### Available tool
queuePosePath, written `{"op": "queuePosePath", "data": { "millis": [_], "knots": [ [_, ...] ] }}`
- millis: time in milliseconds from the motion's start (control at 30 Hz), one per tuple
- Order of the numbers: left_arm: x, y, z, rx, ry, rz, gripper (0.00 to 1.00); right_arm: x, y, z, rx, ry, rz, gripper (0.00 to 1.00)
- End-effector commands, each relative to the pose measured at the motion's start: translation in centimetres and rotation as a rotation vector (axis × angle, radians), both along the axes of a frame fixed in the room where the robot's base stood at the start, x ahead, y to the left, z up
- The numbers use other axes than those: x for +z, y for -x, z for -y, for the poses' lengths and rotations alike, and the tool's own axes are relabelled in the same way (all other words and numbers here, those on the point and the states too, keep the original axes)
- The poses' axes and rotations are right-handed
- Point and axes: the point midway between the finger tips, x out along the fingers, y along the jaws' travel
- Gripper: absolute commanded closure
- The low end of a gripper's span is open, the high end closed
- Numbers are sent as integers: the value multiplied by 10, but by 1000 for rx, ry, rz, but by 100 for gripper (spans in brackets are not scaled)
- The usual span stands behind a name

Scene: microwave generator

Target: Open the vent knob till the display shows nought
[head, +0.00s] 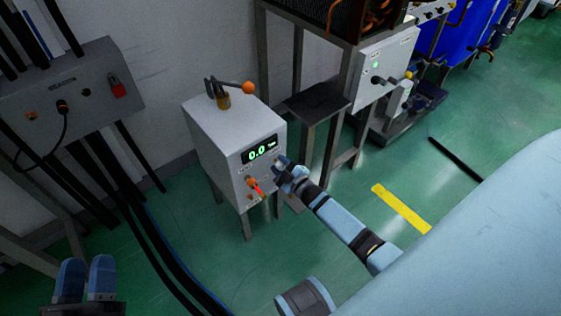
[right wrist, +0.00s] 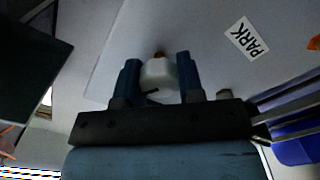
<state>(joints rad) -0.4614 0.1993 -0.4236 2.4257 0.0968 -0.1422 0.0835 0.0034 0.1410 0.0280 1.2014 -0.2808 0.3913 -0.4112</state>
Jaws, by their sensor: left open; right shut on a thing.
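A white cabinet (head: 235,140) on legs carries a display (head: 262,150) that reads 0.0 in green. My right gripper (head: 281,166) is at the cabinet's front face, just right of and below the display. In the right wrist view its fingers (right wrist: 158,80) are shut on a pale round knob (right wrist: 158,72), one finger on each side. No readable label shows which knob this is, and the gripper mostly hides it in the head view. My left gripper (head: 87,280) is open and empty at the lower left, far from the cabinet.
An orange-red handle (head: 257,187) sits on the front below the display. A lever with an orange ball (head: 248,88) is on top. A "PARK" label (right wrist: 246,38) is near the held knob. A dark stand (head: 315,103) is close on the right. Green floor is open in front.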

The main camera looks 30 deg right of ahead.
Motion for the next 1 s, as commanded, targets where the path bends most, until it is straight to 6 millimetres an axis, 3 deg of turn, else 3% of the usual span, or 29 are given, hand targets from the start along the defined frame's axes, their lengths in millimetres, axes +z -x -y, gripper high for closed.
{"op": "queuePosePath", "data": {
  "millis": [400, 1000],
  "knots": [
    [-2, 0, 0, -2, -2, -8, 57, -1, 1, 0, 0, 224, 16, 89],
    [-2, 0, 0, -1, -3, -9, 57, -1, 1, -1, 0, 268, 20, 89]
  ]
}}
